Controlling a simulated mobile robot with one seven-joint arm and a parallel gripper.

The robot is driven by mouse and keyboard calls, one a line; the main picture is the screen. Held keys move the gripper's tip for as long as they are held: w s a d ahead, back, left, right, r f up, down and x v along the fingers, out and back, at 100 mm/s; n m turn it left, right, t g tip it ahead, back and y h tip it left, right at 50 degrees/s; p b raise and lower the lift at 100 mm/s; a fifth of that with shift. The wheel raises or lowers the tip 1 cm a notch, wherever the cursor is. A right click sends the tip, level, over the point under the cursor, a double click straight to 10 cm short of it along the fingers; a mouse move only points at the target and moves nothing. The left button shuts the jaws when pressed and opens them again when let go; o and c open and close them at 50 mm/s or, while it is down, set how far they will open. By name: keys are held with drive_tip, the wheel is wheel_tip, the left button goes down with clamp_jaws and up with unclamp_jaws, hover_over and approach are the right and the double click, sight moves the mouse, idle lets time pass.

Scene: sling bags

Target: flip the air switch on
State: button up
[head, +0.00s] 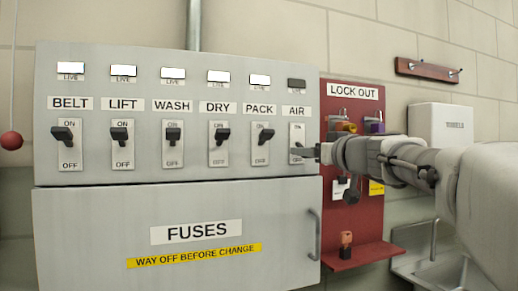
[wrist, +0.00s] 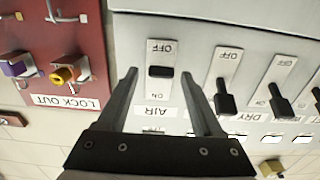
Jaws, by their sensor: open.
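The air switch (head: 297,136) is the rightmost in the row on the grey panel, with its plate partly hidden by my gripper in the head view. The lamp (head: 296,84) above it is dark. In the wrist view, which is upside down, its short black lever (wrist: 160,72) sits between the OFF and ON marks; its exact tilt is hard to tell. My gripper (head: 305,152) is in front of this switch. In the wrist view my gripper (wrist: 160,78) is open, with one finger on each side of the switch plate and nothing held; contact cannot be told.
Several other switches, such as the pack switch (head: 263,137), stand to the left under lit lamps. A red lock-out board (head: 353,235) with padlocks is close on the right. Below is the fuses door (head: 90,225) with a handle (head: 314,234).

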drive_tip(key=shift+x, duration=0.95)
clamp_jaws()
